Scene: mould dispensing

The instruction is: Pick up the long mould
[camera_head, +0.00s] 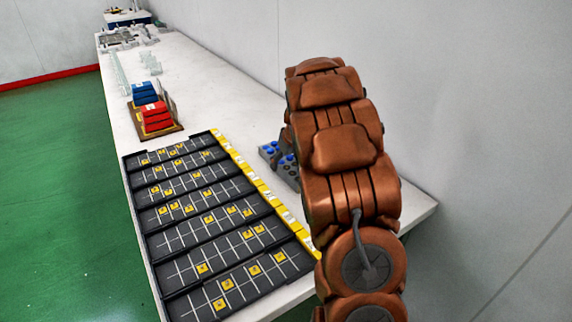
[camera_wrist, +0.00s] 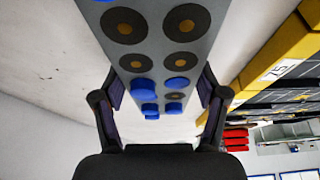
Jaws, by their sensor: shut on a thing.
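The long mould is a grey bar with round black-and-orange sockets and several blue pegs. In the wrist view the mould (camera_wrist: 155,45) runs from the top edge down between the fingers. My gripper (camera_wrist: 158,82) is shut on it, with one dark finger against each long side. In the head view part of the mould (camera_head: 268,151) shows left of my copper-coloured arm, by the yellow edge of the black tray. The arm hides the rest of it and most of the gripper. I cannot tell whether it touches the table.
A black gridded tray (camera_head: 187,234) with yellow tiles fills the table's near left. Beyond it stands a rack of red blocks (camera_head: 156,117) and blue blocks (camera_head: 144,93). Clear fixtures lie farther back on the white table (camera_head: 215,95). A wall rises along the right.

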